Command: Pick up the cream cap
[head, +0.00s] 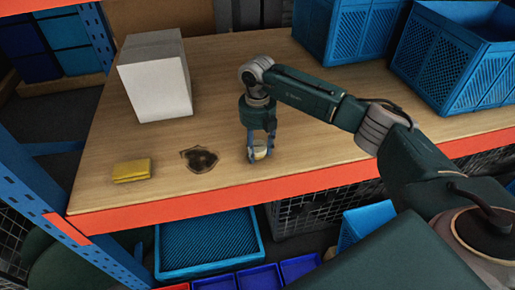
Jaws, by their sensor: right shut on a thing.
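The cream cap (259,153) is at the front part of the wooden shelf (220,75), near the orange front edge. My right gripper (260,155) points straight down over it, with its blue fingers on either side of the cap. The gripper is shut on the cap, and the fingers hide part of it. I cannot tell whether the cap touches the shelf or is slightly raised. My left gripper is not in view.
A yellow block (132,170) and a dark flat irregular piece (199,159) lie left of the gripper. A white box (155,80) stands behind them. Blue crates (455,55) stand at the back right. The orange shelf edge (190,212) runs along the front.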

